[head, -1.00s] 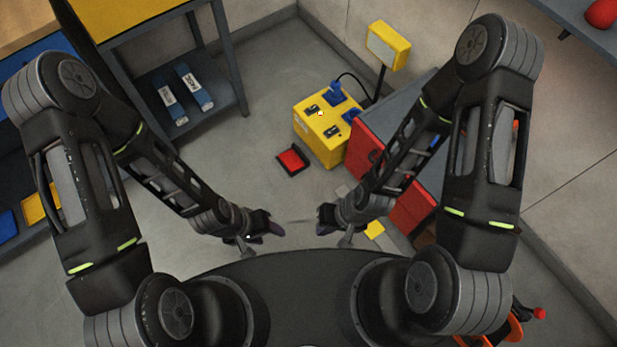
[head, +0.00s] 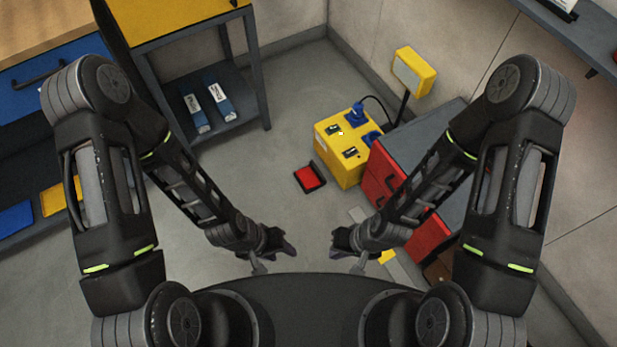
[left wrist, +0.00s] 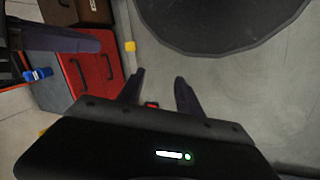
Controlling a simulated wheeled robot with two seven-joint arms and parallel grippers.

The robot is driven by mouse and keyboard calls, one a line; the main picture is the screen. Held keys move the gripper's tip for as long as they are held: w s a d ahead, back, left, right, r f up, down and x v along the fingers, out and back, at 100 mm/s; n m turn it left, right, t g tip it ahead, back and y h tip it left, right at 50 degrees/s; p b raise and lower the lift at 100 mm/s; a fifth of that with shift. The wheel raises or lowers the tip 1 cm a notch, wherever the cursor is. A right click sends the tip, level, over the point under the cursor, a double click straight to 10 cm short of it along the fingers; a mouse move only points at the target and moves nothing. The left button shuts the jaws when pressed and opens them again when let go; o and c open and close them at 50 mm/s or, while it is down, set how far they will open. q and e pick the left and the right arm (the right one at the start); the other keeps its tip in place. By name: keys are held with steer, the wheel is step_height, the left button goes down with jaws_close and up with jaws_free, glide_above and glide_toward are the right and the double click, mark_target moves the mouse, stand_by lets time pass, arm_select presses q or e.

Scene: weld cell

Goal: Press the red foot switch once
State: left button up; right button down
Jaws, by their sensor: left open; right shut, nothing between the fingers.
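The red foot switch (head: 310,178) lies on the grey floor in the head view, in front of the yellow box. A small red patch between my fingers in the left wrist view, mostly hidden, looks like the same switch (left wrist: 152,104). My left gripper (head: 286,246) is open and empty; in the head view it shows below and slightly left of the switch, apart from it. Its two dark fingers (left wrist: 158,84) are spread in the left wrist view. My right gripper (head: 338,244) is shut and empty, below and right of the switch in the head view.
The yellow box (head: 337,160) with blue plugs stands just behind the switch. A red-fronted grey cabinet (head: 430,240) is to the right, also in the left wrist view (left wrist: 92,78). A yellow-topped table (head: 170,15) stands back left. Floor left of the switch is clear.

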arm_select(q)
jaws_close()
stand_by(1.4)
